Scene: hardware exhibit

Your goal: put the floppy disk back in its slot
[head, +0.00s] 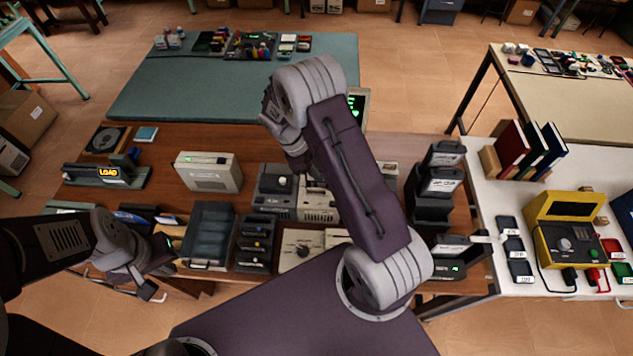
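No floppy disk shows clearly. A small teal square (147,134) lies at the back left of the wooden bench, too small to identify.
An open grey bin (209,238) and a black rack (254,243) stand at the front. Black stacked holders (436,190) stand on the right. A "LOAD" display (108,172) is at left. A white table (510,205) with a yellow tester (566,236) adjoins the right. The teal mat's near part (180,95) is clear.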

